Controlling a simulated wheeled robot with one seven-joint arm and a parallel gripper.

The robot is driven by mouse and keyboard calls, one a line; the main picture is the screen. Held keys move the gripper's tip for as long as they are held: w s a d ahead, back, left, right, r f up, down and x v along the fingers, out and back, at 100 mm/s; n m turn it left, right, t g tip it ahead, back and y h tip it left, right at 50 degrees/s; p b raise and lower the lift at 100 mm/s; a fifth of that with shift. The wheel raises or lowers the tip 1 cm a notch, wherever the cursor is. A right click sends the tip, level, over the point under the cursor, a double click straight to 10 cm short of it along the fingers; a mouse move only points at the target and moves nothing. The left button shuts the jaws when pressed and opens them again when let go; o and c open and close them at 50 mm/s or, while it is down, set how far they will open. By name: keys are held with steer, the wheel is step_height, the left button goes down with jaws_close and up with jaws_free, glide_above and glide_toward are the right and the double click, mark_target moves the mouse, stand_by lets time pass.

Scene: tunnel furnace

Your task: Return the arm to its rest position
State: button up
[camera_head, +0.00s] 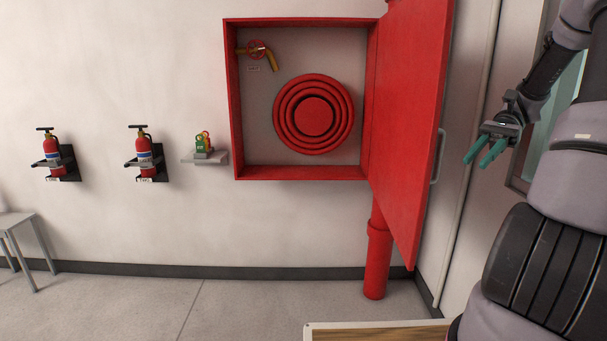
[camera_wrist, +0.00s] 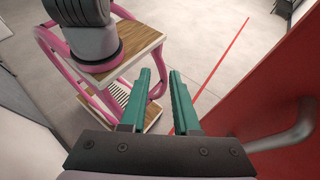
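My gripper (camera_head: 481,156) is at the right of the head view, raised beside the open red cabinet door (camera_head: 409,110). Its two green fingers point down and to the left. In the wrist view my gripper (camera_wrist: 160,80) shows its fingers apart with nothing between them. The red door (camera_wrist: 285,95) and its grey handle (camera_wrist: 285,140) are close on the right of the wrist view, apart from the fingers. The handle (camera_head: 438,157) also shows on the door's outer side in the head view.
The red fire cabinet (camera_head: 231,105) holds a coiled hose (camera_head: 315,115) and a valve (camera_head: 258,52). Two extinguishers (camera_head: 52,155) (camera_head: 144,154) and a small shelf (camera_head: 206,158) are on the wall. A red pipe (camera_head: 377,262) stands below the door. The floor (camera_head: 180,300) in front is mostly clear.

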steer(key=s+a+r+n+t+h, duration=0.3)
steer(key=s+a+r+t+h, duration=0.1)
steer(key=a+r+t, duration=0.1)
steer(key=s+a+r+n+t+h, duration=0.3)
steer(key=a+r+t+h, duration=0.1)
steer(key=a+t, duration=0.4)
steer(key=shift+s+a+r+n+t+h, duration=0.3)
steer(key=shift+s+r+n+t, duration=0.1)
steer(key=shift+r+t, duration=0.4)
stand_by(1.1)
